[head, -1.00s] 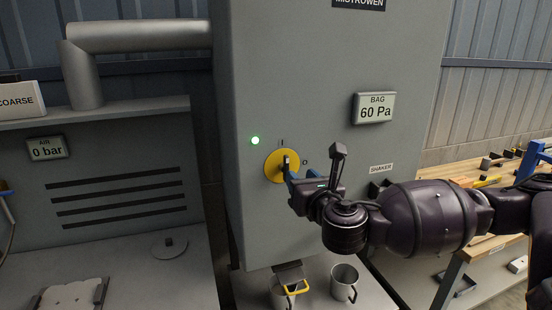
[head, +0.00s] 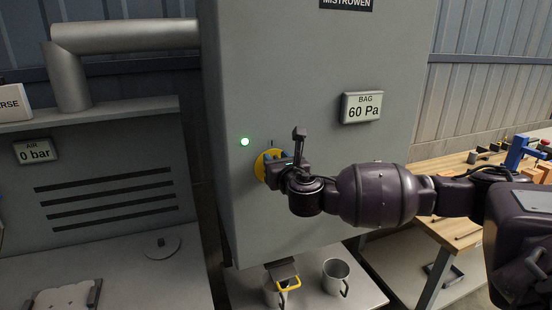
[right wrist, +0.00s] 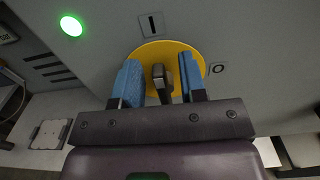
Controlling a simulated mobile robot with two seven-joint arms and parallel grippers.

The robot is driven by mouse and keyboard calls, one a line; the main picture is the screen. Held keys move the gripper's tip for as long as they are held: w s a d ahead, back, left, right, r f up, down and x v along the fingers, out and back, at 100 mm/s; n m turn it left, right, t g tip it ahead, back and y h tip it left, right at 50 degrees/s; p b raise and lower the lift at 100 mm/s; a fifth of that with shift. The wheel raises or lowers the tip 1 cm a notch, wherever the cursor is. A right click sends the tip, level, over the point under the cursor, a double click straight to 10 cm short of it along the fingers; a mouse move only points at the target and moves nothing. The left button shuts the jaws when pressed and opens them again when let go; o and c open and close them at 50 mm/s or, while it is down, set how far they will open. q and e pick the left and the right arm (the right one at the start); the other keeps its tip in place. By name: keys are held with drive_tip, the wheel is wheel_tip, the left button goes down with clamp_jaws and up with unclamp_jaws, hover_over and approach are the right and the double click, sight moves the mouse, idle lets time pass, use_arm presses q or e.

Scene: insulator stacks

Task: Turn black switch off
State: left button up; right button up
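The black switch (right wrist: 163,80) is a lever on a round yellow plate (right wrist: 160,52) on the grey cabinet's front. It points up towards the "I" mark (right wrist: 151,25); an "O" mark (right wrist: 217,69) is to the right. My right gripper (right wrist: 158,82) has its two blue fingers on either side of the lever, with a gap visible on both sides. In the head view the right gripper (head: 274,168) covers most of the yellow plate (head: 262,164), and the switch is hidden. My left gripper is in no view.
A green lamp (head: 245,142) glows on the grey cabinet (head: 300,60), up and left of the switch. A display (head: 362,107) reads "BAG 60 Pa". Metal mugs (head: 336,275) stand below the cabinet. A wooden workbench (head: 440,175) with tools is at the right.

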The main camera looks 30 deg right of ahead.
drive_tip(key=shift+w, duration=0.25)
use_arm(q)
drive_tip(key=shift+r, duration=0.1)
use_arm(e)
drive_tip(key=shift+c, duration=0.4)
clamp_jaws()
